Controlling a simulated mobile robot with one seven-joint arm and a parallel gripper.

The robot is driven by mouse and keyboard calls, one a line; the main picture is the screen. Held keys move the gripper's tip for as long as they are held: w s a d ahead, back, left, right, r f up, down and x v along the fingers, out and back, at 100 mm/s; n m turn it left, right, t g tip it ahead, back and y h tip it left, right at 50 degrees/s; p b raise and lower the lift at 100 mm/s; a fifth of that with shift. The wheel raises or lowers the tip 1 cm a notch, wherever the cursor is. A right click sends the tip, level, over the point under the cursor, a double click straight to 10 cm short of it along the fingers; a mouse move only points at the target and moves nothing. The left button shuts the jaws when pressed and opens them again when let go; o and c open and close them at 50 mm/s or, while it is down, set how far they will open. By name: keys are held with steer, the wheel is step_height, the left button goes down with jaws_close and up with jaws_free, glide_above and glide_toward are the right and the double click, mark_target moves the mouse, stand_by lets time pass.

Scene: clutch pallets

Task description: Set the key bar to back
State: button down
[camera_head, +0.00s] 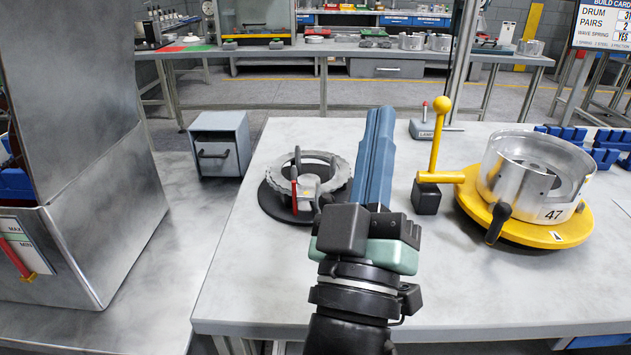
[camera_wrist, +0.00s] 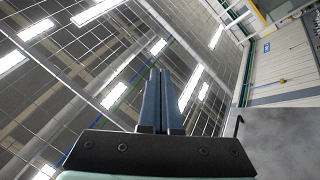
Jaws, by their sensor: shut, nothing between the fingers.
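No readable label marks the key bar. A yellow lever (camera_head: 435,140) with a ball knob stands nearly upright on a black block (camera_head: 427,198). A short yellow arm (camera_head: 441,177) reaches from the block towards the yellow turntable (camera_head: 545,235), which carries a silver drum (camera_head: 505,180) marked 47. A red-handled lever (camera_head: 295,180) stands at a grey toothed ring (camera_head: 335,168) on a black round base (camera_head: 275,205). My gripper (camera_head: 380,110) points up and away between ring and yellow lever, apart from both. Its blue fingers also show together in the wrist view (camera_wrist: 161,72), shut and empty.
A small grey drawer box (camera_head: 220,150) stands left of the ring. A tall metal cabinet (camera_head: 85,130) fills the left. A small red-topped device (camera_head: 423,130) and blue bins (camera_head: 600,155) stand at the back. The bench front (camera_head: 480,290) is clear.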

steer(key=s+a+f+n+g+y+p, duration=0.2)
steer(key=f+n+y+p, duration=0.1)
steer(key=f+n+p, duration=0.2)
steer(key=s+a+f+n+g+y+p, duration=0.1)
steer(key=a+f+n+g+y+p, duration=0.1)
steer(key=f+n+p, duration=0.4)
steer(key=s+a+f+n+g+y+p, duration=0.2)
steer(key=a+f+n+y+p, duration=0.1)
steer(key=f+n+p, duration=0.2)
steer(key=shift+s+a+f+n+g+y+p, duration=0.35)
steer(key=shift+f+p, duration=0.2)
steer(key=shift+p, duration=0.25)
steer(key=shift+w+a, duration=0.1)
steer(key=shift+w, duration=0.05)
steer(key=w, duration=0.3)
steer(key=w+a, duration=0.1)
steer(key=w, duration=0.2)
steer(key=w+p, duration=0.1)
steer(key=w, duration=0.2)
steer(key=shift+a+r, duration=0.1)
steer(key=shift+a, duration=0.25)
steer(key=w+d, duration=0.2)
steer(key=shift+d, duration=0.35)
steer(key=shift+w+d, duration=0.15)
steer(key=shift+d, duration=0.3)
steer(key=shift+d, duration=0.1)
